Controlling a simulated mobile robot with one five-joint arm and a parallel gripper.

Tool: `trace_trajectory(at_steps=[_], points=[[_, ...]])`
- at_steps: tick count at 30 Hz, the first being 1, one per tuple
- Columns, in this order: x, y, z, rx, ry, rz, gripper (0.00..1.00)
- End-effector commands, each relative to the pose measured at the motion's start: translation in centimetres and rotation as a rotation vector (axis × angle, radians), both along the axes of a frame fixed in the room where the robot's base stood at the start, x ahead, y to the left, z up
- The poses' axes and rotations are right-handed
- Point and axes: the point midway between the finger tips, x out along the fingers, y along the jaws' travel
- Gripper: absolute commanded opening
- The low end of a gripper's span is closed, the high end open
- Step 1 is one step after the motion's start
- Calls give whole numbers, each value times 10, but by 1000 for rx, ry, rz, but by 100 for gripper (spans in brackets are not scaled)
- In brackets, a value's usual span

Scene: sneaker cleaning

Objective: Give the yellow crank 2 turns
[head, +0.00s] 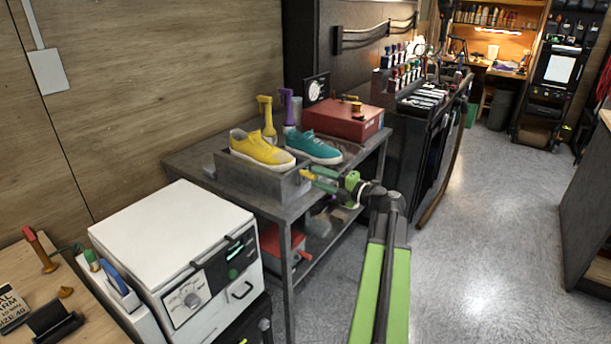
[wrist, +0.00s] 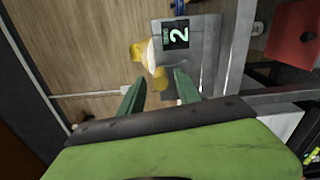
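The yellow crank (head: 306,176) shows as a small yellow piece at the right end of the grey metal box (head: 240,178). In the wrist view its yellow part (wrist: 160,78) lies between my fingertips, with a gap on both sides. My gripper (head: 318,179) has green fingers and is open at the crank (wrist: 160,80). The grey box carries a dark display (wrist: 178,34) showing a green 2. The crank's pivot cannot be made out.
The box stands on a grey metal table (head: 195,160). A red box (head: 343,120) stands behind it, and yellow (head: 267,118) and purple (head: 288,108) nozzle-like things stand at the wall. A white machine (head: 170,245) is at the left front. The floor (head: 480,240) at the right is clear.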

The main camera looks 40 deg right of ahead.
Motion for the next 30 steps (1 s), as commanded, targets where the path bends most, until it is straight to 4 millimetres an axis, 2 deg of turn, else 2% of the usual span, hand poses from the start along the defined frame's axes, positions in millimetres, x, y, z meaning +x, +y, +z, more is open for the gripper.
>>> trace_trajectory(at_steps=[21, 30], points=[[-62, -15, 0, 0, 0, -1, 40], [-67, -17, 0, 0, 0, 0, 40]])
